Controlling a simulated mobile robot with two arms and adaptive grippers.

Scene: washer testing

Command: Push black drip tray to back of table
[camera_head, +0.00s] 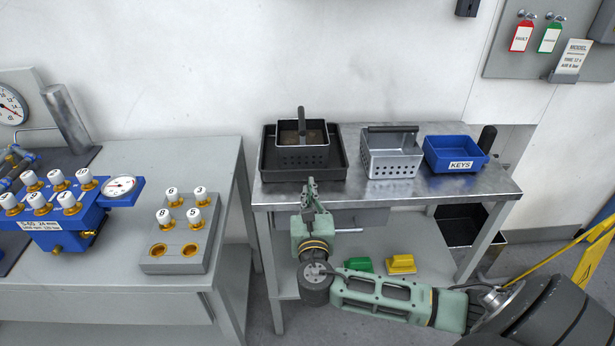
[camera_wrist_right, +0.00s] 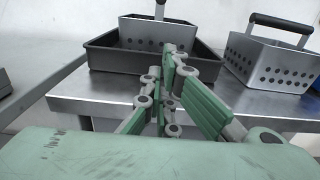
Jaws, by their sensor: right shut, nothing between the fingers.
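The black drip tray (camera_head: 268,170) lies on the left part of the steel table (camera_head: 440,192), near the wall. A dark perforated basket (camera_head: 303,157) with an upright handle stands inside the tray. My right gripper (camera_head: 310,184) is shut and empty, at the tray's front edge. In the right wrist view the gripper (camera_wrist_right: 172,52) points at the front wall of the tray (camera_wrist_right: 110,58), with the basket (camera_wrist_right: 140,30) behind it. I cannot tell whether the fingertips touch the tray. My left gripper is not in view.
A silver perforated basket (camera_head: 392,160) and a blue KEYS bin (camera_head: 455,155) stand to the right on the same table. A green block (camera_head: 358,264) and a yellow one (camera_head: 401,264) lie on the lower shelf. A bench (camera_head: 190,300) with gauges and fittings stands at left.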

